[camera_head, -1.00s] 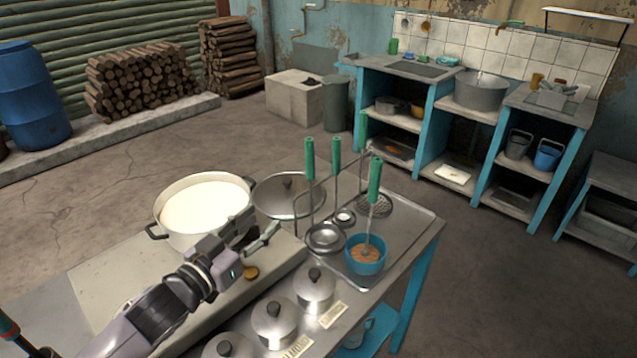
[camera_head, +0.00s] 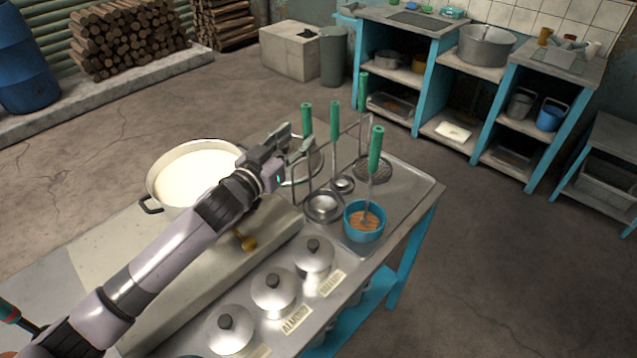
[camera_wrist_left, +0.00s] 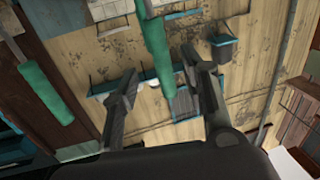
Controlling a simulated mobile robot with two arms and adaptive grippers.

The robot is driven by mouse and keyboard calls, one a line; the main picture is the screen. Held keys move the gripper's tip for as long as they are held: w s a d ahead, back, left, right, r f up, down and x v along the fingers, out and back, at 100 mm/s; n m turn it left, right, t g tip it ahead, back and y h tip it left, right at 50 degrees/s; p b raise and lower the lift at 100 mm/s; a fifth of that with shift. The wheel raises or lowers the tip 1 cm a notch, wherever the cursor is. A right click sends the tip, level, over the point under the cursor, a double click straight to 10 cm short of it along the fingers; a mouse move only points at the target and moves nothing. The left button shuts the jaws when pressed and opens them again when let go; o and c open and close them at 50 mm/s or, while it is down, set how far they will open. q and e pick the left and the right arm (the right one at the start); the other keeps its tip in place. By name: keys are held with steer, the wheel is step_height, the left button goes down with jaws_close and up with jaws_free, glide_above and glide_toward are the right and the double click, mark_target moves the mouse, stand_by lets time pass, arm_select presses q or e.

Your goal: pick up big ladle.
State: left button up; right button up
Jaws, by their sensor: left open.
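The big ladle (camera_head: 323,207) has a wide metal bowl low on the metal table, and its green handle (camera_head: 307,119) points up. My left gripper (camera_head: 297,138) is open and empty, just left of this handle at about its lower end. In the left wrist view, a green handle (camera_wrist_left: 157,50) shows between the open fingers (camera_wrist_left: 163,92), not gripped; another green handle (camera_wrist_left: 45,85) is at the left. A smaller ladle (camera_head: 343,184) stands to the right of the big one. My right gripper is not in view.
A large pot of milk (camera_head: 192,179) is behind my left arm. A skimmer (camera_head: 373,168) and a blue bowl (camera_head: 365,225) with a green-handled utensil stand close on the right. Several lidded containers (camera_head: 272,288) line the front.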

mark_target(305, 133)
arm_select(q)
steer(key=shift+f+p+x, duration=0.25)
steer(key=shift+x, duration=1.15)
steer(key=shift+f+p+x, duration=0.2)
steer(key=shift+p+x, duration=0.05)
steer(key=shift+x, duration=1.15)
steer(key=shift+a, duration=0.1)
steer(key=shift+c, duration=0.3)
jaws_close()
